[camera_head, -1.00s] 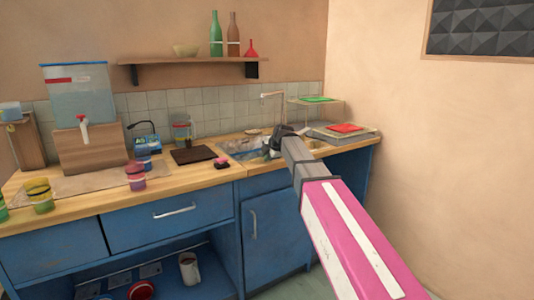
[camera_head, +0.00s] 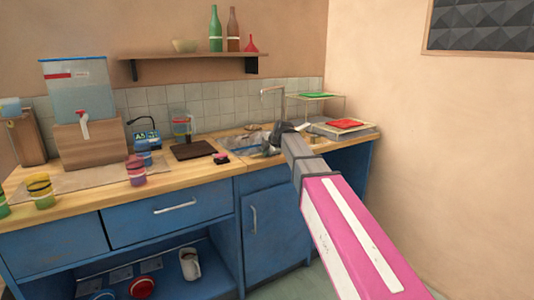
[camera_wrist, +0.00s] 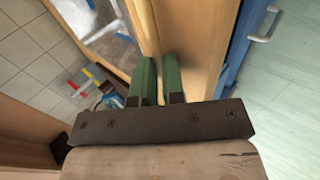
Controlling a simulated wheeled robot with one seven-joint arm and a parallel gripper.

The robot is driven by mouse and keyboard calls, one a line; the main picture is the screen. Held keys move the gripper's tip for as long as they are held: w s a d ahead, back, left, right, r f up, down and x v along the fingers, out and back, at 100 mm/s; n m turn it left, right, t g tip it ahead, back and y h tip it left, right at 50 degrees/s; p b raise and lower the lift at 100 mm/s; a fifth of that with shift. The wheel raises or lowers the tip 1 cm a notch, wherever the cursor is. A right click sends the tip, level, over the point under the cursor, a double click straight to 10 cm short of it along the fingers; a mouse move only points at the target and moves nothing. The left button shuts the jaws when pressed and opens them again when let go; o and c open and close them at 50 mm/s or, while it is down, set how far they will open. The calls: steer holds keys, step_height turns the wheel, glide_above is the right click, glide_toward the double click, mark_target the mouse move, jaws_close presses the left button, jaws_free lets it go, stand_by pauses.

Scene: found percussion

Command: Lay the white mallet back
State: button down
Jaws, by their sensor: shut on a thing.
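My gripper (camera_wrist: 158,82) shows in the wrist view as two green fingers with a narrow gap, over the wooden counter edge. It is shut on a slim pale piece (camera_wrist: 147,28), which I take for the white mallet's handle; it is hard to tell from the wood behind it. In the head view my gripper (camera_head: 284,130) is small and dark, beside the sink (camera_head: 240,144). A small whitish bit (camera_head: 302,127) sticks out to its right, possibly the mallet's head. Most of the mallet is hidden or too small to make out.
Right of the sink stand a wire rack with a green item (camera_head: 316,95) and a red tray (camera_head: 348,124). A dark board (camera_head: 193,150), colored cups (camera_head: 136,172) and a water tank (camera_head: 77,92) stand to the left. A white jug (camera_head: 189,265) stands on the lower shelf.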

steer(key=c, duration=1.3)
jaws_free()
steer(key=shift+s+f, duration=0.1)
steer(key=shift+f, duration=0.15)
steer(key=shift+s+d, duration=0.1)
steer(key=shift+o, duration=0.9)
steer(key=v, duration=1.1)
steer(key=shift+r, duration=0.15)
steer(key=shift+w, duration=0.2)
steer(key=s+d+f+m+g+h, duration=0.1)
steer(key=s+d+f+m, duration=0.5)
steer(key=f, duration=0.7)
steer(key=s+d+f+m+g+h, duration=0.2)
steer(key=s+d+f+m+g, duration=0.1)
steer(key=s+d+f+m, duration=0.4)
steer(key=s+d+f+m+g+h, duration=0.2)
steer(key=s+d+f+m, duration=0.4)
steer(key=s+f+m, duration=0.6)
step_height(320, 180, down, 8)
steer(key=shift+s+d+r, duration=0.2)
steer(key=shift+s+d, duration=0.15)
steer(key=shift+s, duration=0.35)
